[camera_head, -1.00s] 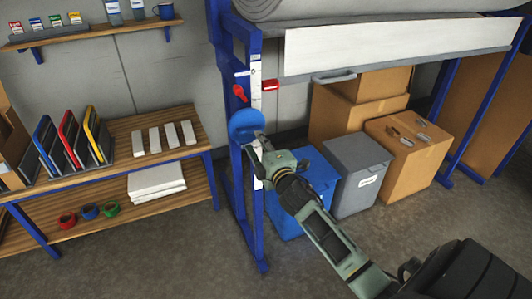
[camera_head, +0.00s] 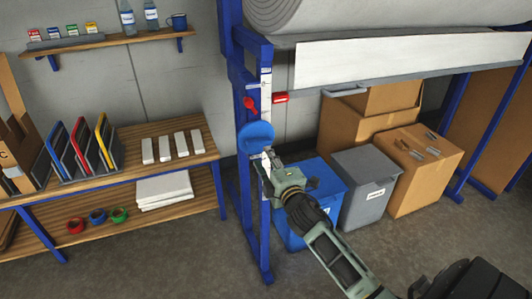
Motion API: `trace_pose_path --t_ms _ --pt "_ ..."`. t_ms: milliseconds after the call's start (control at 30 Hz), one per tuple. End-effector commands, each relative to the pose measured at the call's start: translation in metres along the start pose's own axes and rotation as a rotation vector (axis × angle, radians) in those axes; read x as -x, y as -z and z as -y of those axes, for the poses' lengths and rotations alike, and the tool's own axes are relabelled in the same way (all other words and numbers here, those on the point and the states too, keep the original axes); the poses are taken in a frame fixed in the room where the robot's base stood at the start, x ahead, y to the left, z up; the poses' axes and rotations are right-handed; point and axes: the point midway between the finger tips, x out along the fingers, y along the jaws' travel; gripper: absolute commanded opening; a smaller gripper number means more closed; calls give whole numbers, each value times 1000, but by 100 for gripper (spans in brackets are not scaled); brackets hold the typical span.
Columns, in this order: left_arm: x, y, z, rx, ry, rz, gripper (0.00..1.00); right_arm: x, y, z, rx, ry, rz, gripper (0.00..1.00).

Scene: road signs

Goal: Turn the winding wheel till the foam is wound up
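The winding wheel is a blue disc (camera_head: 256,138) on the blue post of the stand. The foam roll (camera_head: 330,14) lies across the top of the stand, with a white sheet (camera_head: 400,60) hanging below it. My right gripper (camera_head: 264,162) is at the lower edge of the wheel, its arm reaching up from the lower right. Its fingers are small and partly hidden against the post, so I cannot tell whether they are open or shut on the wheel. My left gripper is out of view.
A blue bin (camera_head: 322,178), a grey bin (camera_head: 362,190) and cardboard boxes (camera_head: 425,170) stand under the roll. A wooden shelf unit (camera_head: 130,145) is at the left.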

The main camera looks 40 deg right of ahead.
Motion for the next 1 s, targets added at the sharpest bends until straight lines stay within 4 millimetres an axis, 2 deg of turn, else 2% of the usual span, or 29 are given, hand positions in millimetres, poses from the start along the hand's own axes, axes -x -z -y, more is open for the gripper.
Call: trace_pose_path --t_ms 500,667,933,1000 --pt "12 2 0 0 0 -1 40 -67 0 0 0 1 1 29" --pt "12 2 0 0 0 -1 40 -76 0 1 0 1 -1 29" --pt "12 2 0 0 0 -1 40 -77 0 1 1 2 -1 29" --pt "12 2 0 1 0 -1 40 -77 0 1 0 2 -1 23"
